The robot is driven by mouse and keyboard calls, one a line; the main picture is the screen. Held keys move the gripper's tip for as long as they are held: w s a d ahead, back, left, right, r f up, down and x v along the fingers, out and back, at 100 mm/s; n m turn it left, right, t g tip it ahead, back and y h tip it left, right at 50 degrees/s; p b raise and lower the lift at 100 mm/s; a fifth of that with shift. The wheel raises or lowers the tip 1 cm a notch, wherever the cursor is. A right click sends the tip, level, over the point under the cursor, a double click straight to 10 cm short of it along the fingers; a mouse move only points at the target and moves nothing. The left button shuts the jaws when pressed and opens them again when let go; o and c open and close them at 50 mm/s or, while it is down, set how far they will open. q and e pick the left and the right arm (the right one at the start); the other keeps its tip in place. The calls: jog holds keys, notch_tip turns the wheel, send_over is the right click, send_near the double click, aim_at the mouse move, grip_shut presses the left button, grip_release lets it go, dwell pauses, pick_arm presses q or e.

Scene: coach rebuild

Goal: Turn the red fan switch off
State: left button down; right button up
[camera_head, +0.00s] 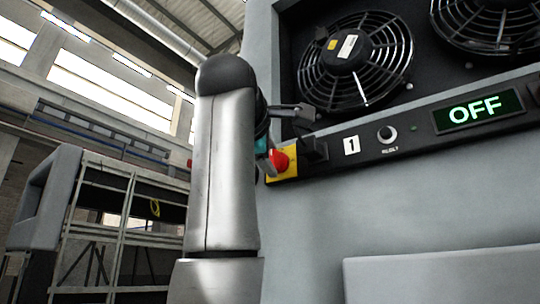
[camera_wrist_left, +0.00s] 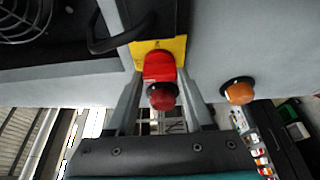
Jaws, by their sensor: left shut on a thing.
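The red fan switch (camera_head: 280,161) is a red knob on a yellow plate at the left end of the black control strip. It also shows in the left wrist view (camera_wrist_left: 159,66), between my fingers. My left gripper (camera_head: 284,140) is shut on this knob, with one finger on each side in the left wrist view (camera_wrist_left: 160,88). My arm and fingers hide part of the switch in the head view. A display (camera_head: 478,111) on the strip reads OFF in pale green letters. My right gripper is not in view.
Two caged fans (camera_head: 352,60) sit above the strip. A small black knob (camera_head: 386,134) and a label with 1 (camera_head: 351,145) are right of the switch. An orange round part (camera_wrist_left: 239,91) is beside my gripper. A metal rack (camera_head: 125,215) stands at left.

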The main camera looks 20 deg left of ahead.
pick_arm(q)
jog(key=shift+c, duration=1.4)
grip_release()
jog(key=s+b, duration=0.5)
jog(key=s, duration=1)
jog(key=shift+s+d+b, duration=0.15)
jog(key=shift+d+b, duration=0.15)
jog(key=shift+b, duration=0.05)
